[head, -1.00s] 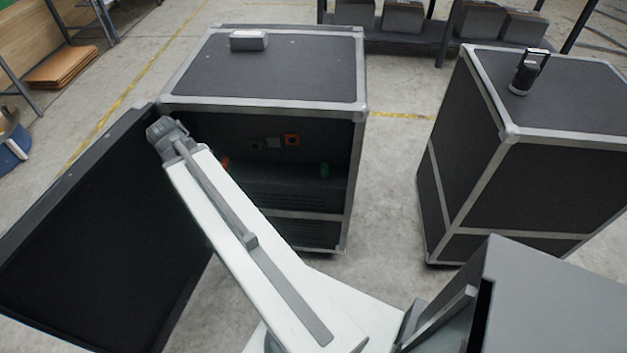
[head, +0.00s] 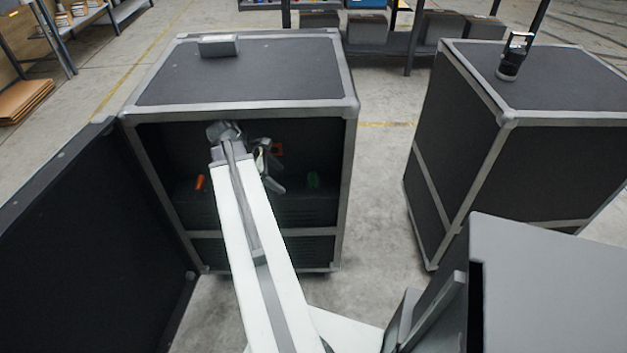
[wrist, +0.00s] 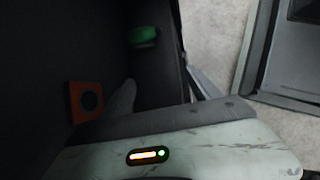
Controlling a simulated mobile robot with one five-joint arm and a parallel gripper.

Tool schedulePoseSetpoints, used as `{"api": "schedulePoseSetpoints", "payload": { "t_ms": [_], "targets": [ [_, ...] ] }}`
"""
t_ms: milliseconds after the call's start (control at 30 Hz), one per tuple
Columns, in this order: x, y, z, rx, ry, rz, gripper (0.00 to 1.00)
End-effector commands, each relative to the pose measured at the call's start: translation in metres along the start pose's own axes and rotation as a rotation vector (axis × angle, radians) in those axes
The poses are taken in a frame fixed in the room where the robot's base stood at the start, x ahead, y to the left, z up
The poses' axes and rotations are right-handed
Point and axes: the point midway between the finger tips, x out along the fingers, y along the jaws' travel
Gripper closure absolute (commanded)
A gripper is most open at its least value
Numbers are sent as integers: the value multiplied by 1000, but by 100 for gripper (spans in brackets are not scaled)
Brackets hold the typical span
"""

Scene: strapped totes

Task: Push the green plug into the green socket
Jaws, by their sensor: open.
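The green plug (head: 312,179) stands on the ledge inside the open black case, right of my gripper.
An orange socket (head: 278,149) is on the case's back panel; it also shows in the wrist view (wrist: 86,100). An orange plug (head: 200,182) stands at left on the ledge. The case's door (head: 75,230) is open at left. A second case (head: 520,150) stands right, across a floor gap.

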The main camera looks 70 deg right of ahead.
Motion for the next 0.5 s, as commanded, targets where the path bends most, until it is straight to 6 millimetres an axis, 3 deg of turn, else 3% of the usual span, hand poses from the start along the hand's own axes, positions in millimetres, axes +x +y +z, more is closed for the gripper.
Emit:
{"api": "schedulePoseSetpoints", "payload": {
  "t_ms": [300,500],
  "targets": [
    [36,15,55,4,0,-2,28],
    [45,18,68,2,1,-1,28]
  ]
}}
